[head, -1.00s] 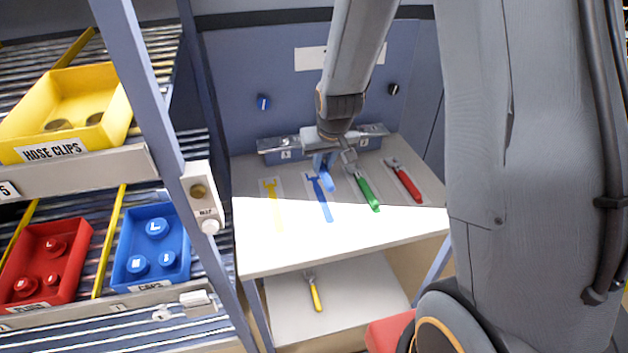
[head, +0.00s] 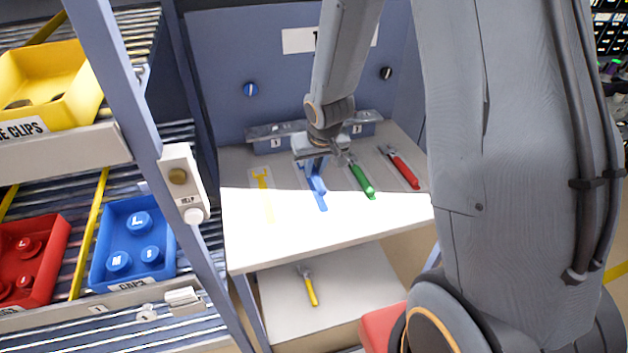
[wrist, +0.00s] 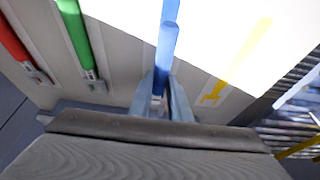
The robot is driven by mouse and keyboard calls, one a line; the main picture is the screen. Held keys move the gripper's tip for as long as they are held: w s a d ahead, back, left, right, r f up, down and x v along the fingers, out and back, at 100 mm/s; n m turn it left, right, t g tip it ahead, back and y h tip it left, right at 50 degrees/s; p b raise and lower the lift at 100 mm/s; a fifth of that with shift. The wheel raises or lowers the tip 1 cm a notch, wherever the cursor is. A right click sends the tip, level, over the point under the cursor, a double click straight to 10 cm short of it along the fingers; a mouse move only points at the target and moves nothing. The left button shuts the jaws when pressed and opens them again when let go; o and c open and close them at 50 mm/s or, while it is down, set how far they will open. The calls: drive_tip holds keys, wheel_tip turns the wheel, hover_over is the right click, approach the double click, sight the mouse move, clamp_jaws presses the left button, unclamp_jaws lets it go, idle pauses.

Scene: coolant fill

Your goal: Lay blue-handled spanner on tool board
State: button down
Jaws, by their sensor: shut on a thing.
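The blue-handled spanner (head: 317,182) is in my gripper (head: 316,158), over the blue painted outline on the tool board (head: 240,234). In the wrist view the blue handle (wrist: 166,45) points away between the two fingers (wrist: 163,98), which are shut on it. The handle nearly covers the blue outline, with a little blue showing past its end. I cannot tell whether the spanner touches the board. Its head is hidden by my gripper.
The green-handled spanner (head: 361,180) lies close to the right of my gripper, with the red-handled spanner (head: 403,170) beyond it. A yellow outline (head: 264,190) to the left is empty. A yellow-handled spanner (head: 309,288) lies on the lower shelf.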

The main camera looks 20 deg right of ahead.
sight(315, 174)
drive_tip(key=shift+f+b, duration=1.8)
drive_tip(key=shift+b, duration=0.15)
drive_tip(key=shift+f, duration=0.15)
drive_tip(key=c, duration=1.6)
unclamp_jaws()
drive_tip(key=shift+c, duration=0.2)
